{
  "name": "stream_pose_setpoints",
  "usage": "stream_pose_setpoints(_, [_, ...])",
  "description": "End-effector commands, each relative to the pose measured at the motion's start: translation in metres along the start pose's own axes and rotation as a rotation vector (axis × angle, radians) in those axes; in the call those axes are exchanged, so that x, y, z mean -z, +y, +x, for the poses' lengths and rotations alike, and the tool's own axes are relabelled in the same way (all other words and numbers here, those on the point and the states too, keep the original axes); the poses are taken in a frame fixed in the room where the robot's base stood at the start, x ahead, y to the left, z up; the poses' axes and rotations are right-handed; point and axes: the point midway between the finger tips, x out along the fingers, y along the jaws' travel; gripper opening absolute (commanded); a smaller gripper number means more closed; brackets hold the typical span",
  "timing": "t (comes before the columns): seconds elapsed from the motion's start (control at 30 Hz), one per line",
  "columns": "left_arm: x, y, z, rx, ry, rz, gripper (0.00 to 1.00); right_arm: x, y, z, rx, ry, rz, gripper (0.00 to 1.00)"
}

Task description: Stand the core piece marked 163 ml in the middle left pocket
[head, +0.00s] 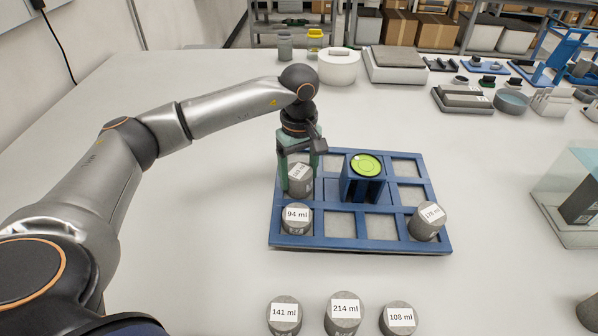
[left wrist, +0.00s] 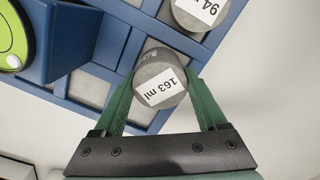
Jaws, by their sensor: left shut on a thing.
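The grey core piece marked 163 ml (head: 300,182) is upright between the green fingers of my left gripper (head: 299,178), at the middle left pocket of the blue tray (head: 360,243). In the left wrist view the fingers (left wrist: 159,84) close on both sides of the piece (left wrist: 158,70), its label facing the camera. I cannot tell whether its base touches the pocket floor. The core piece marked 94 ml (head: 296,226) stands in the front left pocket. My right gripper is not in view.
A blue block with a round green top (head: 366,166) rises from the tray's middle, to the right of my left gripper. Cores marked 141 ml (head: 284,317), 214 ml (head: 343,318) and 108 ml (head: 398,322) stand in front. The table left of the tray is clear.

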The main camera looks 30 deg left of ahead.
Motion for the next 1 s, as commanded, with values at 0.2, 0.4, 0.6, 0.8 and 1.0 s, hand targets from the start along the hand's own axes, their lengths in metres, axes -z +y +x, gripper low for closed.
stream_pose_setpoints(0.2, [0.0003,0.0003,-0.0012,-0.002,0.0,0.0,0.0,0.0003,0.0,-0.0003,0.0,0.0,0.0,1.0])
stream_pose_setpoints(0.4, [0.0002,0.0004,-0.0006,-0.002,0.0,0.0,0.0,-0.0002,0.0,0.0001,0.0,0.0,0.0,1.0])
stream_pose_setpoints(0.6, [0.0002,0.0004,0.0014,-0.002,0.0,0.0,0.0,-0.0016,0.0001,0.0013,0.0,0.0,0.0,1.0])
stream_pose_setpoints(0.8, [0.0002,0.0003,0.0015,-0.001,0.0,0.0,0.9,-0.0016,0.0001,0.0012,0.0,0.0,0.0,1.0])
stream_pose_setpoints(1.0, [0.0001,0.0001,0.0018,-0.001,0.0,0.0,1.0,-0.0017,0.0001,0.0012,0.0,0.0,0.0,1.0])
